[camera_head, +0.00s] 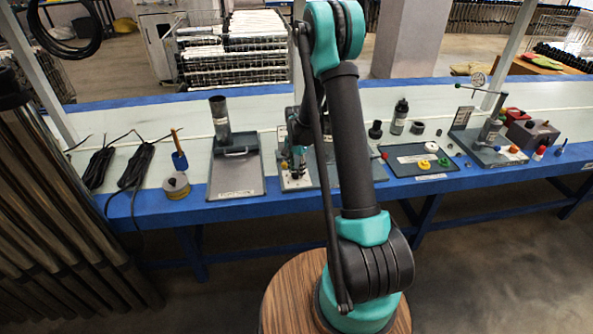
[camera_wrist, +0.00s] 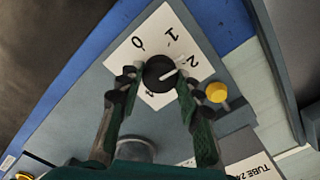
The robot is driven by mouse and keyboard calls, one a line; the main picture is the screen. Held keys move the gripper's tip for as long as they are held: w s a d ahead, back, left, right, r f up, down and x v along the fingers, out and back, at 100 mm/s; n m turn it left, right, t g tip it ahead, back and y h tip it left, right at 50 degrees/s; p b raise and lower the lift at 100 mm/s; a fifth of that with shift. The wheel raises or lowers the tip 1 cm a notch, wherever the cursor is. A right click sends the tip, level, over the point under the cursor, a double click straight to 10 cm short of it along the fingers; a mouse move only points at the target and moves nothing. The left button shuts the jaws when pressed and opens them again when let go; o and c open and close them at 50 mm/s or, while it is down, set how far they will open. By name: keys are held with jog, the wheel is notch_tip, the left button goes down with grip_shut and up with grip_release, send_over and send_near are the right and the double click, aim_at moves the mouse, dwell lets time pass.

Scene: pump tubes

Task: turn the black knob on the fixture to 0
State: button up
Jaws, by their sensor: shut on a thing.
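In the wrist view, the black knob (camera_wrist: 157,68) sits on a white dial plate (camera_wrist: 126,54) marked 0, 1, 2 and a partly hidden figure that I cannot read surely. The knob's white pointer line aims towards the 2. My gripper (camera_wrist: 159,80) is shut on the knob, with one finger on its left and one on its right. In the head view, my gripper (camera_head: 291,170) reaches down at the fixture (camera_head: 297,184), and the knob cannot be made out there. A yellow button (camera_wrist: 216,92) stands on the fixture just right of the right finger.
A grey plate with an upright tube (camera_head: 220,118) stands left of the fixture. A dark tray (camera_head: 406,166) with small rings lies to the right. Black cables (camera_head: 135,165) lie at the far left. The blue bench edge (camera_wrist: 80,62) runs close to the fixture.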

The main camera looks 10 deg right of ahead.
aim_at(296, 172)
jog(key=n, duration=0.4)
jog(key=shift+n, duration=0.3)
jog(key=n, duration=0.5)
jog(key=shift+n, duration=0.3)
jog(key=n, duration=0.9)
jog(key=shift+n, duration=0.3)
jog(key=o, duration=1.2)
jog(key=shift+c, duration=0.2)
notch_tip(296, 172, up, 12)
